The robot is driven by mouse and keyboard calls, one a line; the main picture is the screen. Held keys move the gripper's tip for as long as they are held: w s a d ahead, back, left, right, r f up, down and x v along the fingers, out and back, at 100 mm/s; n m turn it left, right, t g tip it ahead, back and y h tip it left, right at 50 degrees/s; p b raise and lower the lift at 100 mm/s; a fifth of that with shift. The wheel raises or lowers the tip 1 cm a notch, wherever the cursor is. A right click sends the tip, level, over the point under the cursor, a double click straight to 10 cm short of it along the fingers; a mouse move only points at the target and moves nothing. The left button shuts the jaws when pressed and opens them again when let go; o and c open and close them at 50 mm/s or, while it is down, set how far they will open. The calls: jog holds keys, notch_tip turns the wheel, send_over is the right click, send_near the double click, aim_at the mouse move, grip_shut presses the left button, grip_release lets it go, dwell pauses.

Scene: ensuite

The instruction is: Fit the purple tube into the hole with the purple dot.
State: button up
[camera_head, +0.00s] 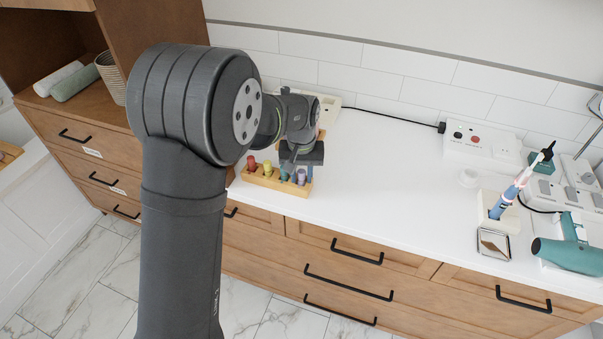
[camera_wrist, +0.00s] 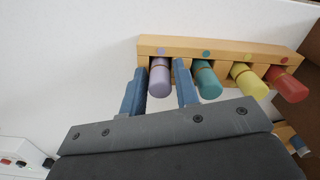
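The purple tube (camera_wrist: 159,78) stands in the wooden rack (camera_wrist: 225,48), at the end hole beside the purple dot (camera_wrist: 161,51). In the head view it shows at the right end (camera_head: 301,177) of the rack (camera_head: 272,185). My gripper (camera_wrist: 161,68) has one blue finger on each side of the purple tube, with a narrow gap visible at least on the right. It looks open around the tube. In the head view my gripper (camera_head: 301,170) is over the rack's right end, partly hidden by the wrist. How deep the tube sits cannot be seen.
Teal (camera_wrist: 207,80), yellow (camera_wrist: 248,80) and red (camera_wrist: 287,84) tubes stand in the same rack, close beside my finger. A white holder with toothbrushes (camera_head: 497,205) and a teal hair dryer (camera_head: 567,254) are far right. The counter between (camera_head: 390,180) is clear.

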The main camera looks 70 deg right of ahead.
aim_at(301, 171)
jog(key=shift+r, duration=0.1)
notch_tip(301, 171, up, 12)
dwell(0.5)
jog(key=shift+f, duration=4.3)
jog(key=shift+f, duration=0.1)
